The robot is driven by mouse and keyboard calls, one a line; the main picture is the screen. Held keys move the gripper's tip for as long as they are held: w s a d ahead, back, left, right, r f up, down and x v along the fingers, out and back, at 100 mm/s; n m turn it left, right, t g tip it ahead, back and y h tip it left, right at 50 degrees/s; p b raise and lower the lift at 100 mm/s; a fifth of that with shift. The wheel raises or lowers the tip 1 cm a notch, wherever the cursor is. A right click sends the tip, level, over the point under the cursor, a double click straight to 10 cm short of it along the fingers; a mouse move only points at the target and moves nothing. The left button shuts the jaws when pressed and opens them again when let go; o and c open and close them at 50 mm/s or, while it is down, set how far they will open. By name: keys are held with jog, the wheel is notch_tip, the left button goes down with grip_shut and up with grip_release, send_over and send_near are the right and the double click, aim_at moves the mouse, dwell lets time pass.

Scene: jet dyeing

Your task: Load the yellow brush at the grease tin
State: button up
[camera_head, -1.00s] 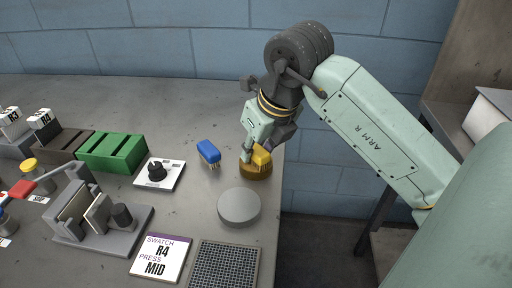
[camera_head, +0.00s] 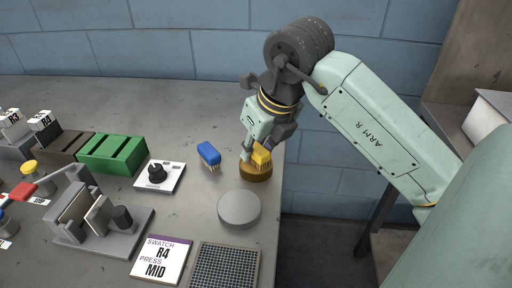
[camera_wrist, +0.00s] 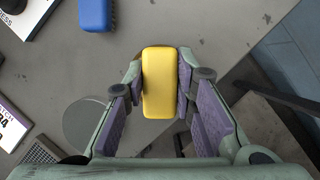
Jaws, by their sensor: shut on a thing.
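The yellow brush (camera_head: 261,156) is held in my gripper (camera_head: 254,150), bristles down, over the round brown grease tin (camera_head: 256,174). In the head view the bristle tips are at the tin's top; I cannot tell how deep they reach. In the wrist view the yellow brush (camera_wrist: 159,82) sits between the two purple-padded fingers of my gripper (camera_wrist: 160,85), which are shut on its sides.
A blue brush (camera_head: 209,154) stands left of the tin. A grey round disc (camera_head: 239,208) lies in front, with a dark mesh pad (camera_head: 226,266) nearer. A knob panel (camera_head: 159,175), a green slotted block (camera_head: 112,153) and a swatch card (camera_head: 160,259) are farther left. The table's right edge is close to the tin.

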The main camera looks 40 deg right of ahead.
aim_at(256, 146)
jog(key=shift+r+p, duration=1.3)
jog(key=shift+r, duration=1.75)
jog(key=shift+f, duration=0.15)
notch_tip(256, 146, down, 7)
jog(key=b, duration=0.3)
